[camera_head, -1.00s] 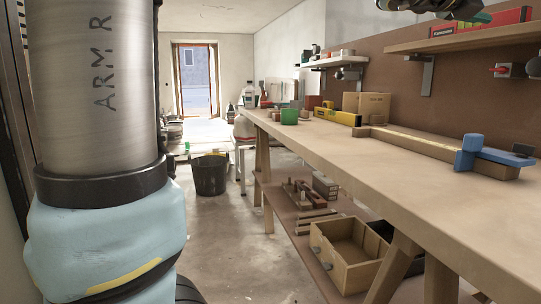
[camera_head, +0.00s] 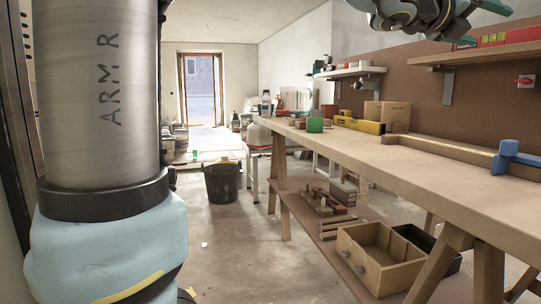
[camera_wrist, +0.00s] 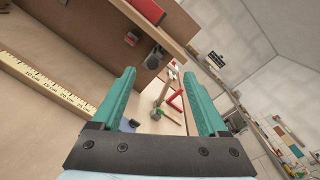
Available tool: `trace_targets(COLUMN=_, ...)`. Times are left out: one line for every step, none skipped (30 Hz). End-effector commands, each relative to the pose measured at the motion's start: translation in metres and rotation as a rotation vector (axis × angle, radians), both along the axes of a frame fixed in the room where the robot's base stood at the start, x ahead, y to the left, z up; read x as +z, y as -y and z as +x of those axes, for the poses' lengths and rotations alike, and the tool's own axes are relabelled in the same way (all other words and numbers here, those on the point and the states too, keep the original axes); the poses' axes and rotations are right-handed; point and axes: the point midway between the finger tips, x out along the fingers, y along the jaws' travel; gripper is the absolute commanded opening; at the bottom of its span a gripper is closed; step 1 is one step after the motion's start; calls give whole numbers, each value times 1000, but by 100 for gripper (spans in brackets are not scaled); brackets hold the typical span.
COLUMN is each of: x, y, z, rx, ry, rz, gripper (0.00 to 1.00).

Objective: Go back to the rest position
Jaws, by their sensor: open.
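My gripper (camera_wrist: 165,103) is open in the wrist view, with its two green fingers apart and nothing between them. Beyond the fingers, the workbench and tools show at a tilt. In the head view, part of my arm shows at the top right, high above the workbench (camera_head: 440,165); the fingertips are partly cut off by the frame edge. The arm is clear of the bench top.
A blue clamp (camera_head: 507,150) lies on the bench's right end. A cardboard box (camera_head: 388,112) and a green block (camera_head: 315,125) stand farther back. A wooden drawer box (camera_head: 375,268) sits on the lower shelf. A black bucket (camera_head: 222,182) stands on the floor, with open floor around it.

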Motion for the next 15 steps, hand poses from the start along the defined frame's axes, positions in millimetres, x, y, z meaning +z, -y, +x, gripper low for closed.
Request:
trace_targets(x=-4, y=-4, z=6, rx=18, ry=-24, rz=-3, gripper=77)
trace_targets(x=-8, y=-6, z=10, rx=31, ry=-42, rz=-4, gripper=77)
trace_targets(x=-13, y=-9, z=15, rx=48, ry=-69, rz=-7, gripper=77)
trace_targets(x=-17, y=-11, z=19, rx=60, ry=-90, rz=-10, gripper=77)
trace_targets(x=-20, y=-13, z=24, rx=74, ry=-109, rz=-12, gripper=77)
trace_targets(x=-26, y=-17, z=29, rx=92, ry=-136, rz=-14, gripper=77)
trace_targets(x=-32, y=-20, z=35, rx=111, ry=-165, rz=-18, gripper=77)
trace_targets(x=-37, y=-24, z=40, rx=130, ry=-193, rz=-21, gripper=77)
trace_targets(x=-44, y=-29, z=47, rx=156, ry=-229, rz=-27, gripper=77)
trace_targets(x=-51, y=-33, z=53, rx=176, ry=-259, rz=-31, gripper=77)
trace_targets(x=-58, y=-38, z=59, rx=199, ry=-294, rz=-36, gripper=77)
trace_targets(x=-67, y=-44, z=67, rx=231, ry=-337, rz=-44, gripper=77)
trace_targets(x=-74, y=-50, z=74, rx=257, ry=-373, rz=-50, gripper=77)
trace_targets(x=-83, y=-56, z=80, rx=285, ry=-414, rz=-59, gripper=77)
trace_targets(x=-94, y=-65, z=89, rx=323, ry=-465, rz=-71, gripper=77)
